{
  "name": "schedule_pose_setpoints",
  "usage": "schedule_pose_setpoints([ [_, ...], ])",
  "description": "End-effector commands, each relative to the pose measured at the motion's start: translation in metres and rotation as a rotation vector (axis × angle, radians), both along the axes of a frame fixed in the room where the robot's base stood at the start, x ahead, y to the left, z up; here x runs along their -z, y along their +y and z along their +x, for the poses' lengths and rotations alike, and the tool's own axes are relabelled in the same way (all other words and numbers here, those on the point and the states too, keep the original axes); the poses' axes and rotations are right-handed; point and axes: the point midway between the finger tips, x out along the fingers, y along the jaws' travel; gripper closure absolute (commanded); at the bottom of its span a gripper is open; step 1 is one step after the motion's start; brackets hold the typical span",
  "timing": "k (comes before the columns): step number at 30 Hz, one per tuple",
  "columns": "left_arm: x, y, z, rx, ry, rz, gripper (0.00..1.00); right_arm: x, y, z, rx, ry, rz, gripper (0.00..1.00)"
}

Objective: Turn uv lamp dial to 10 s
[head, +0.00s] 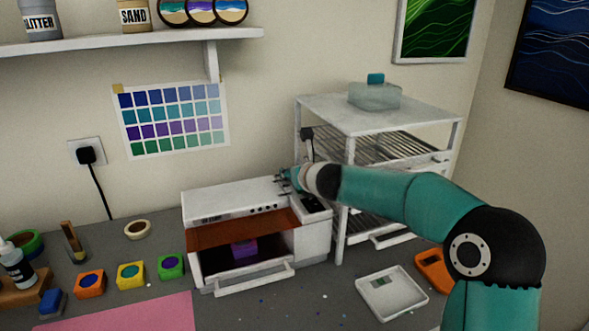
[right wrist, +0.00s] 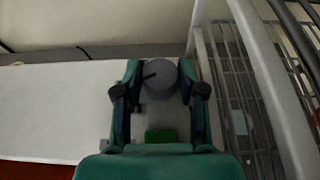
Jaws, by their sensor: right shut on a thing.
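The UV lamp (head: 225,203) is a white box on the bench with an orange see-through front panel. A purple block (head: 244,249) shows inside it. My right gripper (head: 285,178) is over the lamp's top at the right end. In the right wrist view the dial (right wrist: 161,80) is a grey round knob with a dark pointer mark directed left. The fingers of my right gripper (right wrist: 160,72) are shut on the dial from both sides. A small green rectangle (right wrist: 160,136) shows just below it. The dial's scale cannot be read. My left gripper is not in view.
A white rack (head: 345,115) with wire shelves stands close to the lamp's right side. A scale (head: 392,295) lies at the front right. Orange, yellow and green blocks (head: 131,276) stand to the left, behind a pink mat (head: 140,313).

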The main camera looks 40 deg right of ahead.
Motion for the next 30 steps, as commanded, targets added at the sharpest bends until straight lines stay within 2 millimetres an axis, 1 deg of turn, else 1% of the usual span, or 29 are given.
schedule_pose_setpoints([
  [11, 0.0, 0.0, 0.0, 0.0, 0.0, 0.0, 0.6, 0.002, 0.0, 0.0, -0.004, 0.003, -0.001, 0.95],
  [12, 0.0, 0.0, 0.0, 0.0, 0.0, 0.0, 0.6, 0.002, 0.0, 0.0, -0.004, 0.003, -0.001, 0.54],
  [14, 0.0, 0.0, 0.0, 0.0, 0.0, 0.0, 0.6, 0.002, 0.0, 0.0, -0.004, 0.003, -0.001, 0.44],
  [15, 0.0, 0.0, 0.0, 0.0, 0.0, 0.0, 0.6, 0.002, 0.0, 0.0, -0.004, 0.002, 0.0, 0.37],
  [16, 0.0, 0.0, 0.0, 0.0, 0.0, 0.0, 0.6, 0.002, 0.0, 0.0, -0.004, 0.002, 0.0, 0.35],
  [25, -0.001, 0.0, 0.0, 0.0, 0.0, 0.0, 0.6, 0.0, 0.0, -0.001, -0.004, 0.0, -0.001, 0.35],
  [28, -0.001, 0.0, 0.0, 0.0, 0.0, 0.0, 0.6, -0.002, 0.001, -0.005, -0.003, 0.0, 0.0, 0.35],
  [30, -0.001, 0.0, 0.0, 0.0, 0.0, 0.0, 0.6, -0.006, 0.003, -0.012, -0.003, -0.001, 0.0, 0.35],
])
